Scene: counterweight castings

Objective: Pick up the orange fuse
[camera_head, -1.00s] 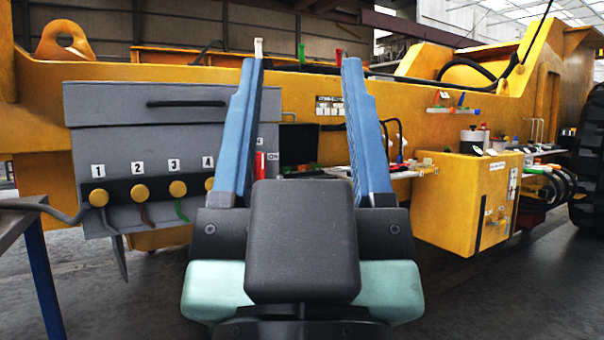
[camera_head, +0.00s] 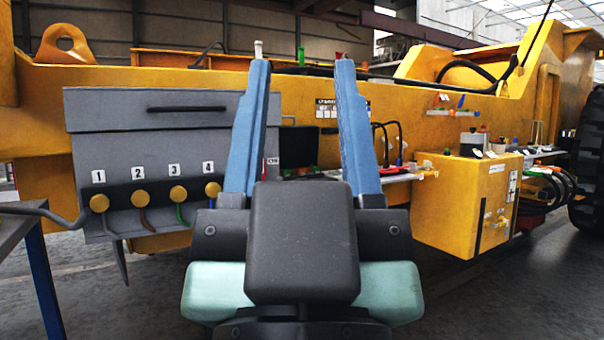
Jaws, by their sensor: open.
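No orange fuse can be made out for certain. Another tiny orange item (camera_head: 503,140) shows above the yellow box. Both are too small to identify. My gripper (camera_head: 303,66) points away from me at the centre of the view. Its two long blue fingers are wide apart, with nothing seen held between them. The ledge and the yellow box lie to the right of the fingers.
A grey cabinet (camera_head: 145,125) with numbered knobs stands at the left, beside a table edge (camera_head: 28,222). A yellow box (camera_head: 462,205) juts out at the right, with small items on top. Black cables (camera_head: 383,140) rise beside my right finger. Dark floor lies in front.

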